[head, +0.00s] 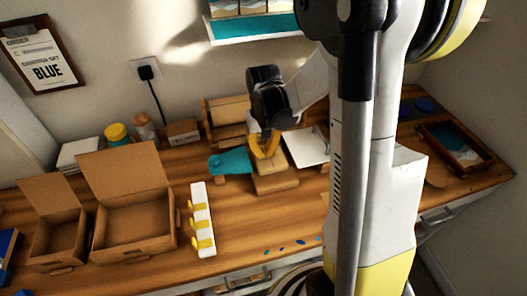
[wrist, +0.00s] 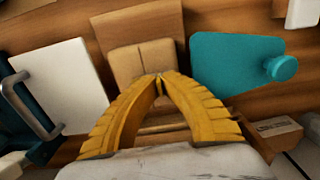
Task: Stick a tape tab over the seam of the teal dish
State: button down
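The teal dish (head: 230,162) lies on the bench left of my gripper. In the wrist view it is a flat teal shape (wrist: 235,60) with a round knob at its right; I cannot make out a seam on it. A white strip (head: 202,222) with yellow tabs (head: 203,243), likely the tape tabs, lies in front of the dish, to its left. My gripper (head: 266,153) is over the light wooden block (head: 277,182), just right of the dish. Its yellow fingertips (wrist: 160,77) meet. Whether a thin tab is pinched between them cannot be told.
Open cardboard boxes (head: 135,238) stand at the left. A white panel with a handle (wrist: 60,85) lies beside the block. Jars (head: 117,134) and a small carton (head: 182,131) are at the back. A framed picture (head: 455,145) lies at the right. The front middle is mostly clear.

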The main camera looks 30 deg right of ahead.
jog(key=shift+f+b, duration=0.3)
jog(key=shift+f, duration=0.1)
dwell(0.4)
dwell(0.4)
jog(key=c, duration=1.5)
grip_release()
jog(key=shift+c, duration=0.2)
jog(key=shift+r, duration=0.15)
notch_tip(320, 180, up, 8)
jog(key=p, duration=0.6)
